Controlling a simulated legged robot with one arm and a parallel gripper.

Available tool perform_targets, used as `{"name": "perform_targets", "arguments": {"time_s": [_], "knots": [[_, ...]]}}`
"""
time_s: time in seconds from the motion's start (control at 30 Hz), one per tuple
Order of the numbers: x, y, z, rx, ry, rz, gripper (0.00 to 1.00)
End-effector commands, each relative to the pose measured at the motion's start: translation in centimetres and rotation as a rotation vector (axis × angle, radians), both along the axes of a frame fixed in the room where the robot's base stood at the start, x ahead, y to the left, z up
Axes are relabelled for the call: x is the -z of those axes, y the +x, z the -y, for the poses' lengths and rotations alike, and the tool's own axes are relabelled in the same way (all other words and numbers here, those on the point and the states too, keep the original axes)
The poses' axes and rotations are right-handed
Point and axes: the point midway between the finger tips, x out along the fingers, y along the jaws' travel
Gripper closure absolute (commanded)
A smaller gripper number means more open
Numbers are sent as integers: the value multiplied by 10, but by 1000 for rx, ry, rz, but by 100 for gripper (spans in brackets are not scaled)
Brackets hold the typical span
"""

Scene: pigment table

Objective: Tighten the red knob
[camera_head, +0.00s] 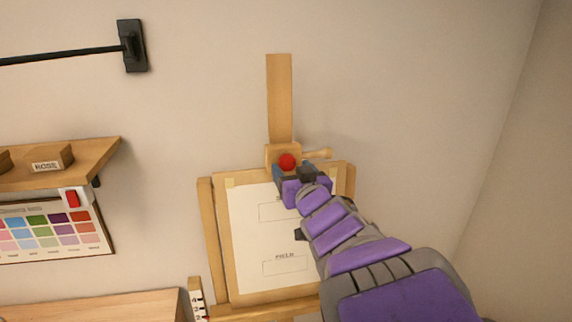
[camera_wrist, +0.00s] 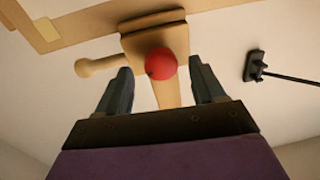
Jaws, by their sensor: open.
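The red knob (camera_head: 287,161) is a round ball on the wooden clamp block (camera_head: 271,150) near the top of the easel. In the wrist view the knob (camera_wrist: 161,64) shows on the block (camera_wrist: 152,36), between and just beyond the tips of my open gripper (camera_wrist: 160,76). I see a gap between the knob and each finger in that view. In the head view my gripper (camera_head: 292,174) is just below the knob, and part of the block is hidden behind it.
A wooden peg (camera_head: 317,154) sticks out right of the block. The easel holds a paper sheet (camera_head: 250,240) on its board. A shelf (camera_head: 95,158) with wooden blocks and a colour chart (camera_head: 50,230) are at left. The wall right of the easel is clear.

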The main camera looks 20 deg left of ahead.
Motion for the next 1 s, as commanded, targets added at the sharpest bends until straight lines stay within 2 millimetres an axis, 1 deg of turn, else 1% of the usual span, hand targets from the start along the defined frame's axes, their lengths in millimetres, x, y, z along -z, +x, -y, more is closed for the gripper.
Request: {"name": "perform_targets", "arguments": {"time_s": [0.1,0.3,0.63,0.83,1.0], "knots": [[-1,10,-10,-1,0,2,32],[2,18,-23,-1,-6,1,32],[1,20,-23,-1,-4,1,33],[0,20,-17,0,-1,-1,52],[1,20,-18,1,-1,0,68]]}}
